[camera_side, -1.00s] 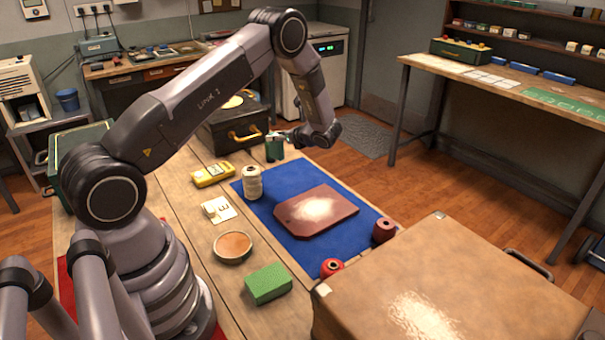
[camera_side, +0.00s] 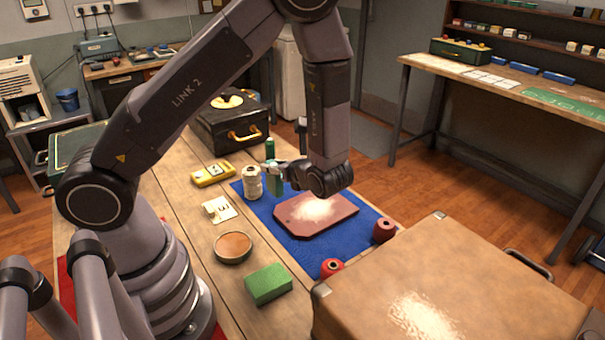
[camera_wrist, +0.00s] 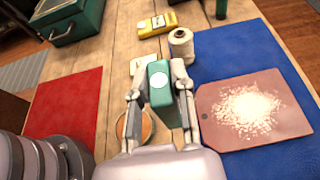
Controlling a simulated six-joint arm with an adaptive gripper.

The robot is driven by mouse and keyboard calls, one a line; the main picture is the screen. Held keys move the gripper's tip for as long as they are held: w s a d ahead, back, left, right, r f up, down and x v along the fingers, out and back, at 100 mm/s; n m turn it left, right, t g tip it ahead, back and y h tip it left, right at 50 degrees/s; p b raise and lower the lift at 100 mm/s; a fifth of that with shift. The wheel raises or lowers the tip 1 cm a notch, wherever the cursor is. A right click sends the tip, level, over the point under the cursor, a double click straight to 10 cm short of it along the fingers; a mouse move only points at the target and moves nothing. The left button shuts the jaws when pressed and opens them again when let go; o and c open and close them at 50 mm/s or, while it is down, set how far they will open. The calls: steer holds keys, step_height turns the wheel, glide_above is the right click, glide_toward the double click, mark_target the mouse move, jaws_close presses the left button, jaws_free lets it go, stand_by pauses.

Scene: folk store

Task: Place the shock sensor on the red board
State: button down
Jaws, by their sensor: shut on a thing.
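The shock sensor looks to be the green block with a white round face (camera_wrist: 159,84); it also shows in the side view (camera_side: 275,186). My gripper (camera_wrist: 160,88) is shut on it, with one finger on each side. In the side view my gripper (camera_side: 276,176) holds it just right of the white thread spool (camera_side: 252,184). The red board (camera_side: 330,223) lies flat on the blue mat, with a pale powdery patch on top. In the wrist view the board (camera_wrist: 215,132) is to the right of my gripper. The sensor appears raised, but its exact height is unclear.
The spool (camera_wrist: 181,46) stands close to the held sensor. A green bottle-like thing (camera_side: 270,147) stands behind. A yellow device (camera_side: 212,174), a round dish (camera_side: 232,247), a green block (camera_side: 268,284) and two red spools (camera_side: 384,230) surround the work. A large brown case (camera_side: 455,285) fills the front right.

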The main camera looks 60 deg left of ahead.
steer(key=shift+w+a+f, duration=0.45)
steer(key=shift+w+f, duration=1.7)
steer(key=shift+w, duration=0.05)
steer(key=shift+w+a+f, duration=0.45)
steer(key=shift+w+f, duration=1.7)
steer(key=shift+w, duration=0.05)
steer(key=shift+w+a+f, duration=0.45)
steer(key=shift+w+f, duration=1.7)
steer(key=shift+w, duration=0.05)
steer(key=c, duration=1)
jaws_free()
steer(key=shift+f, duration=0.1)
